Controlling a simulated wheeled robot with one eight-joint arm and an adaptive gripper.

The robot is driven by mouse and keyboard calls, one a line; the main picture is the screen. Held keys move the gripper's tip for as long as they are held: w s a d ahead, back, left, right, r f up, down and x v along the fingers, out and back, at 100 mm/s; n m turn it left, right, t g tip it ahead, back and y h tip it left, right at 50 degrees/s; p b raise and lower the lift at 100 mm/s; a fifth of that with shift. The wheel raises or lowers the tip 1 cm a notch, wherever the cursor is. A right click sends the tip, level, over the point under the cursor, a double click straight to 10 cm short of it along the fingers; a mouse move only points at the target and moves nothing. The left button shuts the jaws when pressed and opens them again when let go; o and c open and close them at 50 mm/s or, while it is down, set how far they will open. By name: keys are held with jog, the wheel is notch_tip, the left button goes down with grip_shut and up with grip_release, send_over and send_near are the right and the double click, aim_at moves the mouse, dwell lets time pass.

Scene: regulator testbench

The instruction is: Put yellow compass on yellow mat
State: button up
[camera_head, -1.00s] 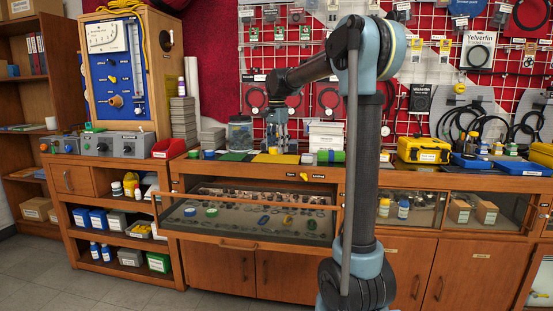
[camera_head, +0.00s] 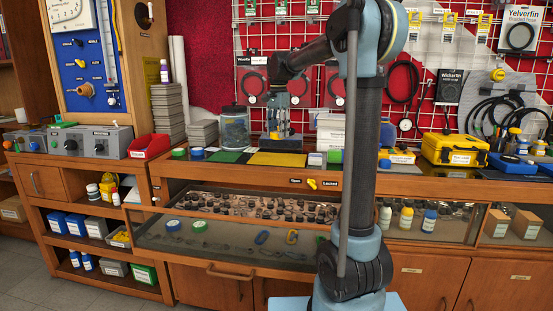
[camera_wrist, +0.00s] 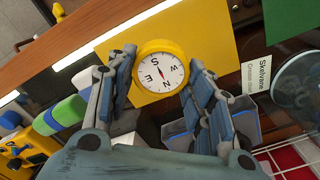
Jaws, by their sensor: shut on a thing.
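The yellow compass (camera_wrist: 160,72) has a white round dial and sits between the two fingers of my gripper (camera_wrist: 160,88) in the wrist view. The fingers are shut on its sides. The yellow mat (camera_wrist: 142,32) lies under and behind the compass; whether they touch, I cannot tell. In the head view the yellow mat (camera_head: 278,159) lies flat on the counter, and my gripper (camera_head: 279,137) is just above its back edge. The compass is not clear in the head view.
A green mat (camera_head: 228,156) lies left of the yellow mat, and a jar (camera_head: 235,128) stands behind. Green and white items (camera_head: 333,157) are close on the right. A white box (camera_head: 331,134) stands behind them. A glass-topped drawer (camera_head: 220,237) juts out below the counter.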

aim_at(278, 161)
jog(key=shift+w, duration=0.25)
jog(key=shift+w+f, duration=0.1)
jog(key=shift+f, duration=4.9)
jog(key=o, duration=1.1)
jog(key=shift+c, duration=0.2)
notch_tip(278, 161, up, 12)
jog(key=shift+r, duration=0.1)
